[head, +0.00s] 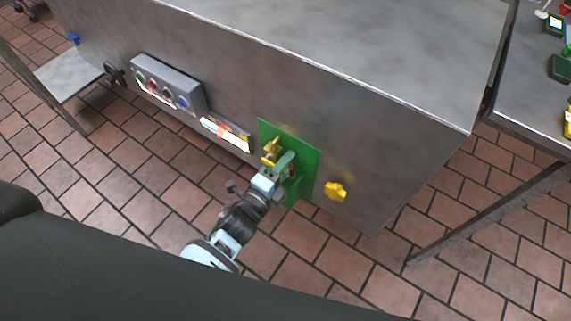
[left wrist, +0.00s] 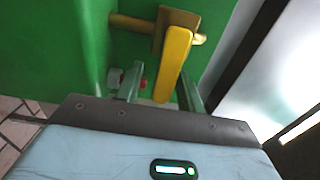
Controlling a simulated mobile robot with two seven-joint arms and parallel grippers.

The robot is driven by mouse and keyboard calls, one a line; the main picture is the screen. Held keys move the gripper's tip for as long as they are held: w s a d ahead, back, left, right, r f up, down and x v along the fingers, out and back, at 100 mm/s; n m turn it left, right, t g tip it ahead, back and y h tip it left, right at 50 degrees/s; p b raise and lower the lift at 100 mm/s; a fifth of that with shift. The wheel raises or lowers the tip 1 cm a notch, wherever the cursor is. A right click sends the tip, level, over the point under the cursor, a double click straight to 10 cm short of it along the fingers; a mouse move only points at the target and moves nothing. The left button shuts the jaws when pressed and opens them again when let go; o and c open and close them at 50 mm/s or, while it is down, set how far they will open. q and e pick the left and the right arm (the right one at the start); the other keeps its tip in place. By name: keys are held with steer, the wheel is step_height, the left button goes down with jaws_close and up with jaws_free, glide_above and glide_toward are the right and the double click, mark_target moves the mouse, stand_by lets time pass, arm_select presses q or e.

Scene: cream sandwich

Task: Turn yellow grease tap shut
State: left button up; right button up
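The yellow tap (head: 271,151) is on a green panel (head: 304,154) on the front of the metal unit. In the left wrist view, its yellow lever (left wrist: 173,62) hangs from a brass-coloured body with a pipe running sideways, and slants slightly down to the left. My left gripper (head: 284,166) is at the tap, just below and right of it in the head view. In the left wrist view, my left gripper (left wrist: 160,86) has its fingers apart, with the lever's lower end between them. Contact with the lever cannot be made out. My right gripper is out of view.
A yellow knob (head: 335,191) sits right of the green panel. A grey control box (head: 168,85) with several coloured buttons and a labelled strip (head: 226,131) are to the left. A separate table (head: 535,95) stands at the right. Tiled floor lies in front.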

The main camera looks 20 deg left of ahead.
arm_select(q)
steer(key=shift+s, duration=0.15)
steer(key=v, duration=0.7)
steer(key=shift+s, duration=0.25)
steer(key=shift+a, duration=0.15)
